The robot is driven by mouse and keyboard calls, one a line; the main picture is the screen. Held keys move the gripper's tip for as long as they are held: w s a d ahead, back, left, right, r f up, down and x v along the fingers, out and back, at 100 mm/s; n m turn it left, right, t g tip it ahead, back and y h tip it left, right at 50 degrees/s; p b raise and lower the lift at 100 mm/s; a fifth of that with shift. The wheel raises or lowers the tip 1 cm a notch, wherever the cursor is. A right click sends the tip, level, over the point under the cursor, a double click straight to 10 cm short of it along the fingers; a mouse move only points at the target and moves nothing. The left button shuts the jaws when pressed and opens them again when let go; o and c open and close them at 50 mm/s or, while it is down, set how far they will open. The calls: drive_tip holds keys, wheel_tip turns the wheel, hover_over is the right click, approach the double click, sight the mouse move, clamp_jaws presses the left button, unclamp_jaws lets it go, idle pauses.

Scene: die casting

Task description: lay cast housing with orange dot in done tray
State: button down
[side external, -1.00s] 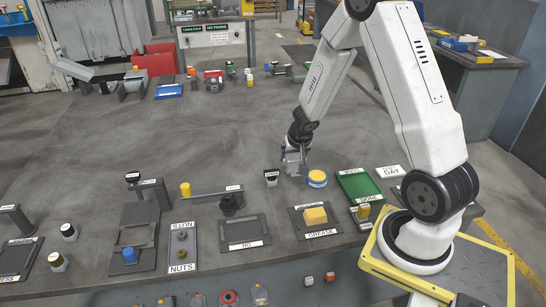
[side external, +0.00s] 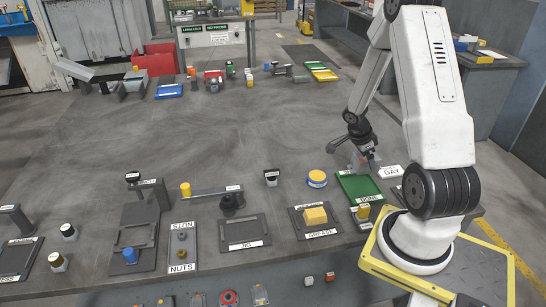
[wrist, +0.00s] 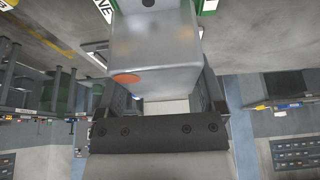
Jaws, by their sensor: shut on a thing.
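The cast housing (wrist: 158,55) is a smooth grey metal block with an orange dot (wrist: 125,78) on the face towards the wrist camera. My gripper (wrist: 160,100) is shut on it, one finger on each side. In the side view my gripper (side external: 367,164) hangs over the back edge of the green done tray (side external: 355,187), with the housing small and hard to make out there. The tray's floor looks empty where it shows. In the wrist view parts of the green tray and its white label show past the housing. The gap between housing and tray is unclear.
A white DAY card (side external: 391,171) lies right of the tray. A blue and yellow round tin (side external: 317,178) stands to its left. A plate with a yellow block (side external: 315,215), labelled GREASE, sits at front left. The table's middle is clear.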

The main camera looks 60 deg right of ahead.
drive_tip(key=shift+f, duration=0.2)
drive_tip(key=shift+f, duration=2.9)
drive_tip(key=shift+f, duration=0.85)
unclamp_jaws()
drive_tip(key=shift+r, duration=0.1)
idle(0.4)
drive_tip(key=shift+r, duration=3.9)
